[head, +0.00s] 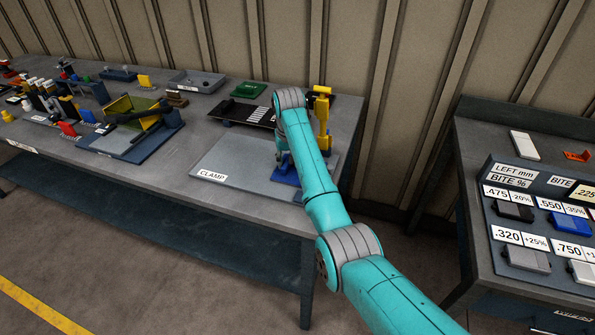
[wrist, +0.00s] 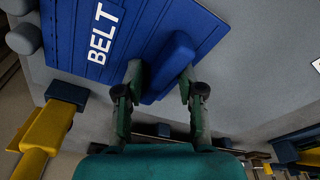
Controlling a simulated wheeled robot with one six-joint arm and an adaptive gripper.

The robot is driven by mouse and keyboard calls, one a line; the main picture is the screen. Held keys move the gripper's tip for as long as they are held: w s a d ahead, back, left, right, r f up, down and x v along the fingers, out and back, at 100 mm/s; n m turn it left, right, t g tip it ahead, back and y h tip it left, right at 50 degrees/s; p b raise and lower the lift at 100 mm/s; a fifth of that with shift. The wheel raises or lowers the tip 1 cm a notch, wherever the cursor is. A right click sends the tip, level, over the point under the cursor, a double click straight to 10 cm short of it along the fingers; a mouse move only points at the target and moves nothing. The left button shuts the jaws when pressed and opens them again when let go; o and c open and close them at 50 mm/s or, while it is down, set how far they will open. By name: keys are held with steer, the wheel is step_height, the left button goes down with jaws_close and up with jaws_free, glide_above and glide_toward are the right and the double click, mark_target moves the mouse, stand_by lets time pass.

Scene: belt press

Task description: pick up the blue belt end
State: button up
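The blue belt end (wrist: 100,45) is a flat blue plate with white BELT lettering and a raised blue grip block (wrist: 170,62). It fills the upper middle of the wrist view. In the head view, part of it (head: 284,178) shows blue beside my arm, at the right of the long bench. My gripper (wrist: 161,75) points down at the block, with one finger on each side of it. The fingers are spread and stand askew to the block, with no clear grip visible. In the head view my arm hides the fingertips.
The grey CLAMP plate (head: 230,165) lies left of the belt end. A yellow clamp post (head: 322,115) stands close behind my arm and also shows at the wrist view's left (wrist: 42,135). A black tray (head: 245,112) lies behind. A second bench (head: 470,215) holds labelled blocks.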

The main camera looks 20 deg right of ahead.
jaws_close()
steer(key=shift+d+r, duration=0.1)
steer(key=shift+r, duration=1.95)
